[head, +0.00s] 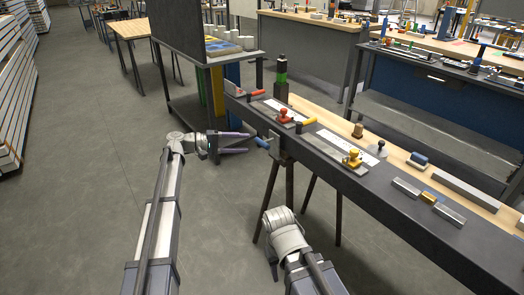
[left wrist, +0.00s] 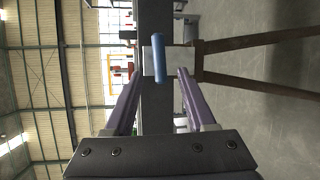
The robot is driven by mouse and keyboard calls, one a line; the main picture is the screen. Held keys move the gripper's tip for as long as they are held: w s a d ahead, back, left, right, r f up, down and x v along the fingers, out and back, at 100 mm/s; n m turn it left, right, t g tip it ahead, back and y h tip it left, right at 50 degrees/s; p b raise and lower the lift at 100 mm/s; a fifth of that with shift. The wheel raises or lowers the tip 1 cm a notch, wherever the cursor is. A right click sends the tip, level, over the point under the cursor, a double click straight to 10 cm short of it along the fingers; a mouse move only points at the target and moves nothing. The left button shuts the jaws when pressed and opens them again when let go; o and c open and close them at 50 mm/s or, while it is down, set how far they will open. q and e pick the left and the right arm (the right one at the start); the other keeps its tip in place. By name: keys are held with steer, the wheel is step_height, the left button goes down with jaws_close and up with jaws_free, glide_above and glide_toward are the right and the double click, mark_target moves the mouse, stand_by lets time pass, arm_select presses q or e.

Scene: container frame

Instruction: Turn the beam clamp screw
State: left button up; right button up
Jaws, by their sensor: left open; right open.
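The beam clamp (head: 273,141) is a grey metal piece on the near side of the dark beam (head: 340,181). Its screw ends in a blue handle (head: 262,142) that points left toward my left gripper. My left gripper (head: 249,142) is open, with its two purple fingers just left of the handle. In the left wrist view, the blue handle (left wrist: 158,58) appears between the open fingertips (left wrist: 160,72), with a pale clamp plate (left wrist: 182,61) behind it. I cannot tell whether the fingers touch the handle. My right arm shows at the bottom, but its fingers are hidden.
Dark trestle legs (head: 271,200) stand below the clamp. The floor (head: 90,170) at left is clear.

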mark_target(259, 143)
arm_select(q)
steer(key=shift+b+x, duration=0.6)
steer(key=shift+x, duration=3.4)
steer(key=shift+s, duration=0.1)
steer(key=shift+c, duration=0.4)
jaws_close()
